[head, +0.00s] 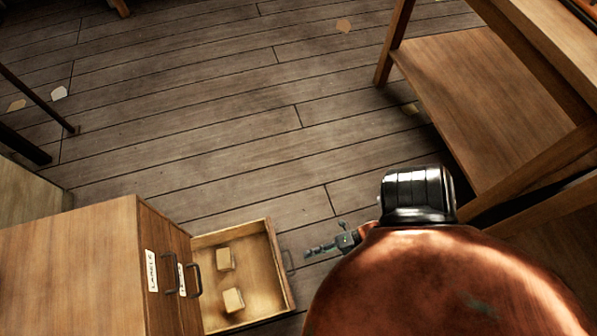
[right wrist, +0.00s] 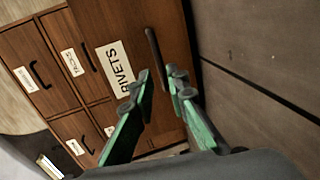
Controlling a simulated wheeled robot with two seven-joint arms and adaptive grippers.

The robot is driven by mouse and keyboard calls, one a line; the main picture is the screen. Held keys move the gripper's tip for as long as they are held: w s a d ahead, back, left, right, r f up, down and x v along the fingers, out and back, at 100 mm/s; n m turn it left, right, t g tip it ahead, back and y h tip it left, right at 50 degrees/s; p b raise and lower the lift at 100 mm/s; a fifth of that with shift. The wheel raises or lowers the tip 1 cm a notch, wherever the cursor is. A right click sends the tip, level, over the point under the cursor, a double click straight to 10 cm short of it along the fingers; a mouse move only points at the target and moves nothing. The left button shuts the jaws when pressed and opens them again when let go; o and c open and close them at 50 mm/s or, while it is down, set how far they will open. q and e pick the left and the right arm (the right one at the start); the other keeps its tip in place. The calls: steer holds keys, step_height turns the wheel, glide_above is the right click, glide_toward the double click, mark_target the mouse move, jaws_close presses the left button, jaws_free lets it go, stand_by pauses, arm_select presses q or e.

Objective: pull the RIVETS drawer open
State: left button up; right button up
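The RIVETS drawer (right wrist: 172,30) stands out in front of the other drawer fronts in the right wrist view, its label (right wrist: 120,68) readable. In the head view a drawer (head: 262,252) is pulled out of the wooden cabinet (head: 85,265), with two small tan blocks (head: 233,299) inside. Its dark handle (right wrist: 153,48) lies just beyond my right fingertips; it also shows at the drawer's front in the head view (head: 288,262). My right gripper (right wrist: 160,82) is open and empty, and in the head view (head: 308,251) a small gap separates it from the handle. My left gripper is out of view.
Other drawers, one labelled TACKS (right wrist: 72,63), are shut in the cabinet. A wooden table with a lower shelf (head: 485,100) stands at the right in the head view. The plank floor (head: 210,120) between is mostly clear, with a few small scraps.

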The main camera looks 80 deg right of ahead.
steer(key=shift+v, duration=1.95)
steer(key=shift+a, duration=0.1)
